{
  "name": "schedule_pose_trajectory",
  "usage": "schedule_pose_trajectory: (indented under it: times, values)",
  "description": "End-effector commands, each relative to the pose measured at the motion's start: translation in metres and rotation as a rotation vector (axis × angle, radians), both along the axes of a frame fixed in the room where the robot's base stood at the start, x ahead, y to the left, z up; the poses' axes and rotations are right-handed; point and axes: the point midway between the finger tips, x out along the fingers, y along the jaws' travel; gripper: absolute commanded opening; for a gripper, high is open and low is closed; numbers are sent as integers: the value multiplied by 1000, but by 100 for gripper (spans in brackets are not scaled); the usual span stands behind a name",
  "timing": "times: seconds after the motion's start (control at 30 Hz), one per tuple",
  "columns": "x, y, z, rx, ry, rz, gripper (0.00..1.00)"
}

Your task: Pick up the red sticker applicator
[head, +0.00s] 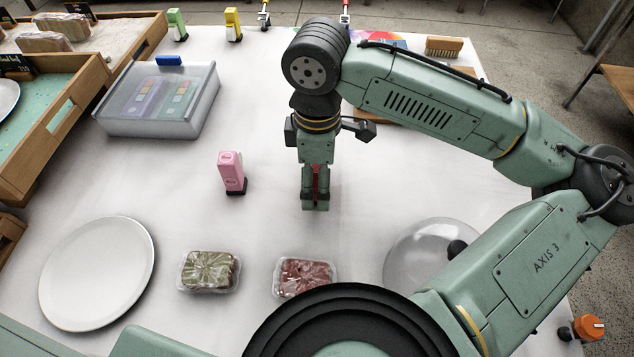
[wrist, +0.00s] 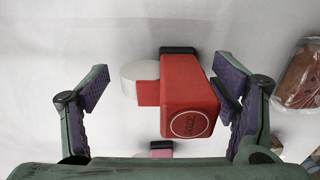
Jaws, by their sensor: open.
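The red sticker applicator (wrist: 190,92) is a red block with a black base, a round mark on its near end and a white roll on its left side. It lies between the spread fingers of my gripper (wrist: 160,95) in the wrist view. The right finger pad is very close to its right side; I cannot tell if they touch. The left pad is clearly apart. In the head view my gripper (head: 316,203) points down at the table, and only a red strip of the applicator (head: 316,178) shows between the fingers.
A pink applicator (head: 231,170) stands left of my gripper. Green (head: 177,24) and yellow (head: 233,24) ones stand at the back. Wrapped packs (head: 209,271) (head: 305,276), a white plate (head: 97,274), a clear dome (head: 420,255) and a lidded box (head: 150,122) surround open table.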

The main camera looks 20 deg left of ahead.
Motion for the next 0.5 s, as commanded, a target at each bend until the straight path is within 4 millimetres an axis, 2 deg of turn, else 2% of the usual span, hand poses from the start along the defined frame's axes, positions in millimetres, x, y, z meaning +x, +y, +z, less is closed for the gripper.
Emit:
schedule_pose_trajectory:
  times: [0.2,0.5]
  values:
    - [0,0,0,0,0,0,79]
    - [0,0,0,0,1,0,59]
